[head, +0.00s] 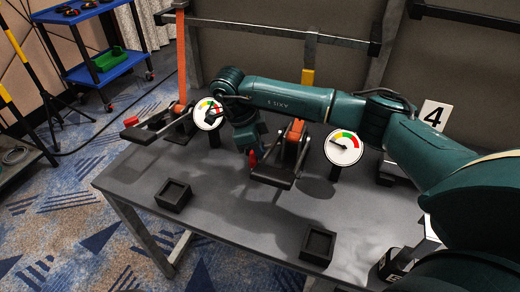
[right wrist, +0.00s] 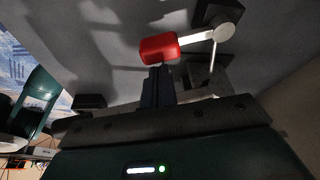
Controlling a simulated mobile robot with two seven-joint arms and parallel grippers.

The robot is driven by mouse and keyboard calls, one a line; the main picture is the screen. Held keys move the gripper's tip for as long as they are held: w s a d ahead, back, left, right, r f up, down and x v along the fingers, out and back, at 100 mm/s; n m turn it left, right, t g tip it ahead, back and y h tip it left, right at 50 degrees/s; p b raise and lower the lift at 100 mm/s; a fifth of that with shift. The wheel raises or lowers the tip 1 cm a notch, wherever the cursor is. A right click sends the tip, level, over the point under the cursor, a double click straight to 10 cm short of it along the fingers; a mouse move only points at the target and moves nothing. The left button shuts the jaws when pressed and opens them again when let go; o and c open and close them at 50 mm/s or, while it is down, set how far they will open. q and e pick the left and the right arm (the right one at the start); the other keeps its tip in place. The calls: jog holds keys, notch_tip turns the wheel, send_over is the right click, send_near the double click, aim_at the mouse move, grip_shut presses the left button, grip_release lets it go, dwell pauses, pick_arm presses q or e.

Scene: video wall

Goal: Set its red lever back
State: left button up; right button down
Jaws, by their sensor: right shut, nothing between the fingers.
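My right arm reaches in from the right across the grey table (head: 225,215). Its gripper (right wrist: 157,70) is shut and empty, with its dark fingertips at the lower edge of a red lever grip (right wrist: 158,48); I cannot tell whether they touch. The grip sits on a pale metal bar running to a round pivot (right wrist: 222,32). In the head view the red grip (head: 252,158) shows beside my wrist, left of a black lever unit with an orange part (head: 294,132). Another lever with a red grip (head: 131,121) stands further left. My left gripper is not in view.
One round gauge (head: 207,113) stands behind my forearm's left end, another (head: 343,148) right of the near lever unit. Two black square holders (head: 173,195) (head: 318,245) sit along the front. The table's front middle is clear.

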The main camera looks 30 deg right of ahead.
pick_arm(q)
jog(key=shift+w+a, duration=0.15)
pick_arm(e)
jog(key=shift+a+m, duration=0.25)
jog(key=shift+m, duration=0.15)
jog(key=shift+w+a, duration=0.1)
jog(key=m, duration=0.1)
jog(key=a+m+g, duration=0.1)
jog(key=shift+w+a+m+y, duration=0.25)
jog(key=shift+w+m+y, duration=0.05)
jog(key=shift+w, duration=0.1)
jog(key=w+a+m, duration=0.1)
jog(key=m, duration=0.1)
jog(key=shift+a+m+y, duration=0.15)
jog(key=shift+m+y, duration=0.15)
jog(key=shift+y, duration=0.1)
jog(key=shift+w+a+m+g, duration=0.3)
jog(key=shift+w+m, duration=0.15)
jog(key=shift+m, duration=0.25)
jog(key=shift+w+a, duration=0.1)
jog(key=shift+w, duration=0.05)
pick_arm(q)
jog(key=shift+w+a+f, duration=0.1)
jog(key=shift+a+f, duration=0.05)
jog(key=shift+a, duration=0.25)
